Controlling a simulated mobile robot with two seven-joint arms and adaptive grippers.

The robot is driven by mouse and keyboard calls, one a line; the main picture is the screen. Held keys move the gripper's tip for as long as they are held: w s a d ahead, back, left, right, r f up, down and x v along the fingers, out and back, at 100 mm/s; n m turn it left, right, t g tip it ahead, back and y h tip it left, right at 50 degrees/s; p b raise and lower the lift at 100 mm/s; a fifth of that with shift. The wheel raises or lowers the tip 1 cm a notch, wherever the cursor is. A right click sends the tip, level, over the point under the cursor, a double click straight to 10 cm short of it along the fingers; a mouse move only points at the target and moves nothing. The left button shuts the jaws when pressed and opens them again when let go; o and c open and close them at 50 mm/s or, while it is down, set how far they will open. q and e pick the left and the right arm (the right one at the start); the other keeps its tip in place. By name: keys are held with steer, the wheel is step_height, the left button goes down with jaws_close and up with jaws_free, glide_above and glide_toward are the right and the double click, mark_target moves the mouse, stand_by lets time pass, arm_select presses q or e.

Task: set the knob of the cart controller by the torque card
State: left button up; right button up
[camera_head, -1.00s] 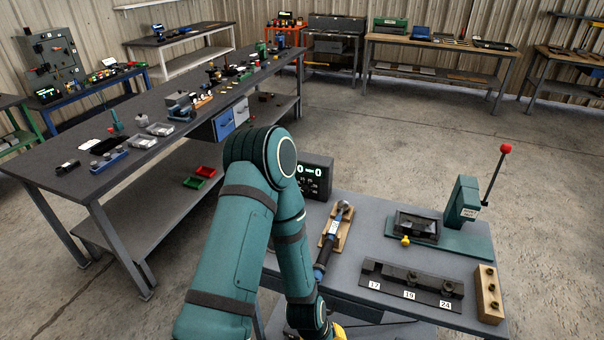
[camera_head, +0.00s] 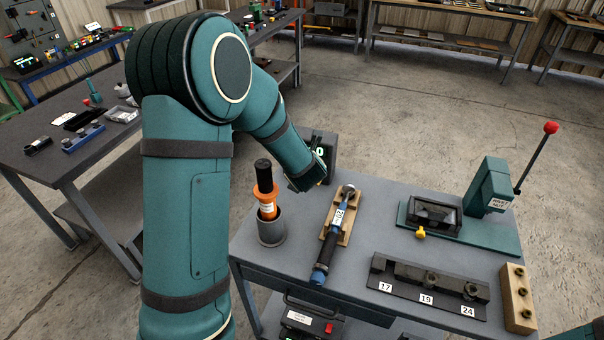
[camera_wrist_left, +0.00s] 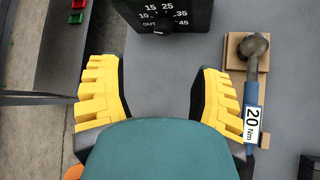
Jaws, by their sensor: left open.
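The cart controller is a dark box (camera_head: 330,148) at the cart's back left corner, partly hidden behind my left arm in the head view. In the left wrist view its face (camera_wrist_left: 190,18) shows at the top, with a dial marked 15, 25, 10, 35, OUT and 45. My left gripper (camera_wrist_left: 160,85) is open and empty, short of the controller face. My right gripper is out of view.
The torque wrench (camera_head: 322,262) rests on a wooden holder right of my left gripper. An orange tool (camera_head: 266,195) stands in a grey cup (camera_head: 271,232). A teal press (camera_head: 490,190) and a rack marked 17, 19, 24 (camera_head: 405,285) stand further right.

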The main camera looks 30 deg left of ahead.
arm_select(q)
steer(key=b+x, duration=0.1)
steer(key=x, duration=0.9)
steer(key=b+x, duration=0.1)
steer(key=x, duration=0.4)
steer(key=shift+s+d+f+b, duration=0.2)
steer(key=shift+f+b, duration=0.15)
steer(key=shift+f, duration=0.15)
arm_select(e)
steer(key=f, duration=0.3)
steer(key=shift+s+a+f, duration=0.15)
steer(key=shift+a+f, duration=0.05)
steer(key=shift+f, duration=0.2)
arm_select(q)
jaws_close()
